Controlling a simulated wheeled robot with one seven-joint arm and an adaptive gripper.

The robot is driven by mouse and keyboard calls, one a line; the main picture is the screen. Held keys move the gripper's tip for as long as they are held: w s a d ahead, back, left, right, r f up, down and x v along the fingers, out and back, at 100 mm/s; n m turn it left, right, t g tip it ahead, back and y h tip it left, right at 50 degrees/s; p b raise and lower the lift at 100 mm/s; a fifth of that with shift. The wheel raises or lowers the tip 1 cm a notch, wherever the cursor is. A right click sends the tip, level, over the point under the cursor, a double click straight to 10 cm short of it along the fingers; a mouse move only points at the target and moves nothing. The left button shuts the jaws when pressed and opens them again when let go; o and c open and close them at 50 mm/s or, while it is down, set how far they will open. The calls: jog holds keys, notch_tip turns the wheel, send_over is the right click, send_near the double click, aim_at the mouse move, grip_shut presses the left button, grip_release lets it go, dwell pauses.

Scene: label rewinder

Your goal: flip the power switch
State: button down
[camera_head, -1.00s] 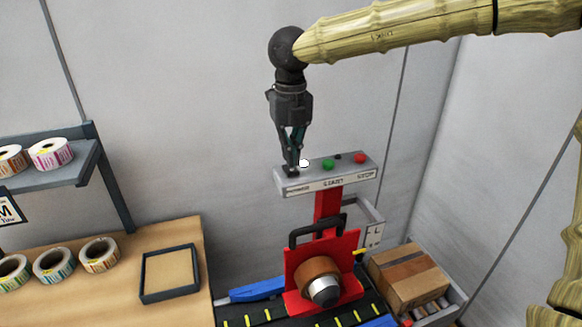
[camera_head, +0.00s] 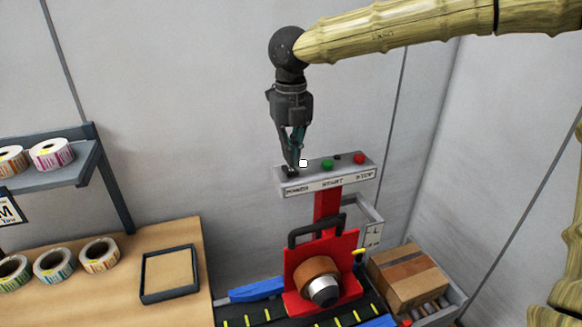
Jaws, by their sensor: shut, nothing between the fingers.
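The grey control panel (camera_head: 345,178) sits on top of a red post. Its front label reads power, start and stop from left to right. The power switch (camera_head: 290,171) is a small dark part at the panel's left end, above the power label. My gripper (camera_head: 294,165) points down with its fingers shut and empty, right at the switch. The fingertips partly hide the switch, so I cannot tell its position or whether they touch it.
A green button (camera_head: 327,165) and a red button (camera_head: 359,158) stand on the panel to the right. Below is the red rewinder (camera_head: 340,246) with a brown roll. A cardboard box (camera_head: 408,276) is at right. A wooden table (camera_head: 115,300) with label rolls is at left.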

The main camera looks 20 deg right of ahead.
aim_at(292, 170)
jog(key=shift+s+f+b, duration=0.1)
jog(key=shift+f+b, duration=0.25)
jog(key=shift+f, duration=1.05)
dwell(1.3)
jog(key=shift+r+p, duration=3.35)
jog(key=shift+r, duration=0.2)
jog(key=shift+d+f, duration=0.1)
jog(key=shift+d, duration=0.05)
